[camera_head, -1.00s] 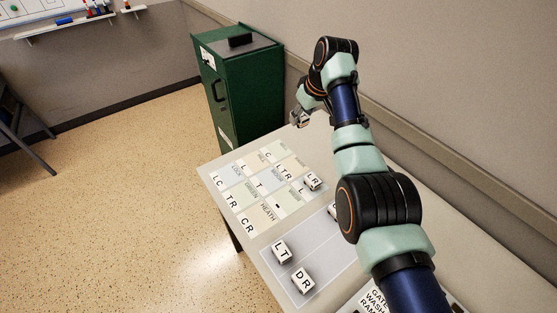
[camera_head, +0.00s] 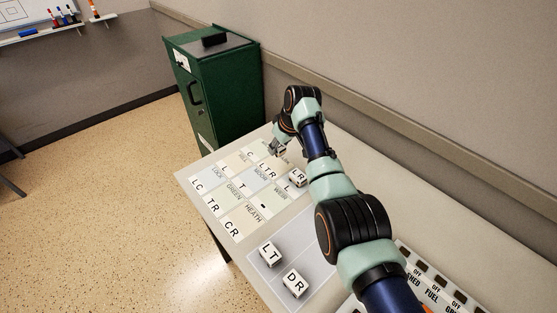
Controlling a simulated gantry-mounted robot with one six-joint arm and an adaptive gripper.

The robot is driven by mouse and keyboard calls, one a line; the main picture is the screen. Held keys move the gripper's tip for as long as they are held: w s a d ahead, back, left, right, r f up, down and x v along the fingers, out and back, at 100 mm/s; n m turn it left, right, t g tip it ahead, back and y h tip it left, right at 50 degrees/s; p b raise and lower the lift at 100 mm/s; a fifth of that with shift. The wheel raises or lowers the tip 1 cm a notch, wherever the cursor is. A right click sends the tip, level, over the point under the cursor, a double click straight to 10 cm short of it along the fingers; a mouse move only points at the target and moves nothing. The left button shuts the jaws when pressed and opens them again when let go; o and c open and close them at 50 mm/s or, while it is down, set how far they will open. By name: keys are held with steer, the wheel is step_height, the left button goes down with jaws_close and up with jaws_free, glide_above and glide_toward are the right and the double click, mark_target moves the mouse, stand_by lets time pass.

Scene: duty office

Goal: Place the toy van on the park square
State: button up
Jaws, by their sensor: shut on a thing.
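My gripper (camera_head: 279,150) is low over the far side of a board of pale labelled squares (camera_head: 239,190) on the table. Its jaws are shut on the toy van, which is small and mostly hidden at the fingertips. I cannot tell whether the van touches the board. I cannot read which square is park; the far squares' labels are small or covered by my gripper. Legible names include GREEN and HEATH. A white lettered block (camera_head: 298,177) stands close to the right of my gripper, at the board's right side.
Two white blocks, LT (camera_head: 270,252) and DR (camera_head: 295,283), stand on a grey mat (camera_head: 312,246) in front. A switch panel (camera_head: 424,277) is at the lower right. A green cabinet (camera_head: 225,105) stands beyond the table. My arm hides part of the table.

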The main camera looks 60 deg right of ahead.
mark_target(279, 165)
step_height(279, 165, down, 6)
steer(key=shift+r+b, duration=0.25)
steer(key=shift+b, duration=0.85)
steer(key=shift+f, duration=0.1)
steer(key=shift+f, duration=0.15)
steer(key=o, duration=1.1)
steer(key=shift+r, duration=0.35)
steer(key=p+v, duration=0.5)
steer(key=v, duration=0.6)
steer(key=shift+s+r+p, duration=0.2)
steer(key=shift+r+p, duration=0.2)
